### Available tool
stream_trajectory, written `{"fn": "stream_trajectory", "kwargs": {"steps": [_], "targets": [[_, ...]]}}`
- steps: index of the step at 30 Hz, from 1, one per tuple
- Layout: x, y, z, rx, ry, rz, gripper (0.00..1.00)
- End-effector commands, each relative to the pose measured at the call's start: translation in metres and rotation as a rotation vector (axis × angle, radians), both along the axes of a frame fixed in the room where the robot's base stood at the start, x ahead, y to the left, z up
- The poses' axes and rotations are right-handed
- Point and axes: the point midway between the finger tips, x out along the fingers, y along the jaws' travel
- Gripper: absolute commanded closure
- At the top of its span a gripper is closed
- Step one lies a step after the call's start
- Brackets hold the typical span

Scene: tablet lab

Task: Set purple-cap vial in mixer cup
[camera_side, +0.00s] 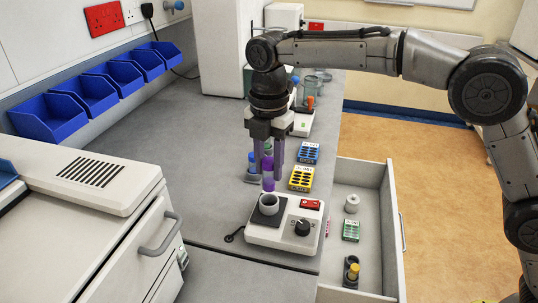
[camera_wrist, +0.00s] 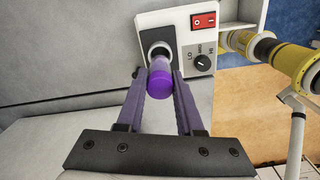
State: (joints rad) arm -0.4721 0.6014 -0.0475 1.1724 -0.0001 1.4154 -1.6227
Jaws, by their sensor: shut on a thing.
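The purple-cap vial (camera_side: 269,184) is upright between the fingers of my gripper (camera_side: 268,174), directly over the mixer cup. In the wrist view, its purple cap (camera_wrist: 159,84) is between the fingertips of my gripper (camera_wrist: 159,88), with the paler body beyond it. The mixer cup (camera_side: 269,205) is a small pale cup on the dark pad of the white mixer (camera_side: 278,233). The vial's lower end is close to the cup's rim; I cannot tell whether it is inside. The mixer has a dark knob (camera_side: 302,228) and a red switch (camera_side: 310,204).
An open drawer (camera_side: 374,250) on the right holds a green rack (camera_side: 351,230) and a yellow-topped item (camera_side: 352,271). The counter (camera_side: 195,135) left of the gripper is largely clear.

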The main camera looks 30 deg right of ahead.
Motion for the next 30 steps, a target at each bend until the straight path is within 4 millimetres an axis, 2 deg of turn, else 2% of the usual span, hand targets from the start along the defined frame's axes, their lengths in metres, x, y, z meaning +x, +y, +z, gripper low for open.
{"fn": "stream_trajectory", "kwargs": {"steps": [9,15,30], "targets": [[-0.001,0.000,-0.029,-0.001,0.002,0.000,1.00],[0.000,0.000,-0.041,-0.001,0.001,0.000,1.00],[0.000,0.000,-0.047,0.000,0.000,0.000,1.00]]}}
